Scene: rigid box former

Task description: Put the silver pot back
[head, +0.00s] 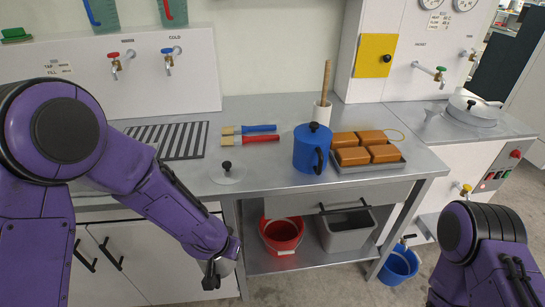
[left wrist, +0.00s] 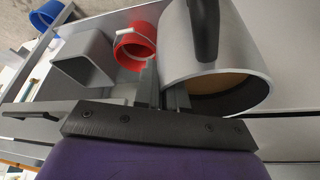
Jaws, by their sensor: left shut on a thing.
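The silver pot (left wrist: 240,40) fills the upper right of the left wrist view, with a black handle (left wrist: 204,28) and a brownish inside showing past its rim. My left gripper (left wrist: 174,92) is shut on the pot at its wall. In the head view my left gripper (head: 212,274) hangs low in front of the bench's front edge, and only a small grey part of the pot (head: 226,267) shows behind it. A round lid with a black knob (head: 227,174) lies on the bench top. My right arm enters at the lower right; its gripper is out of frame.
A blue lidded jug (head: 312,150) stands on the steel bench (head: 270,196), beside brown blocks on a tray (head: 374,168) and two brushes. A striped mat (head: 170,140) lies at left. A red bucket (head: 281,240) and grey bin (head: 346,231) stand on the lower shelf.

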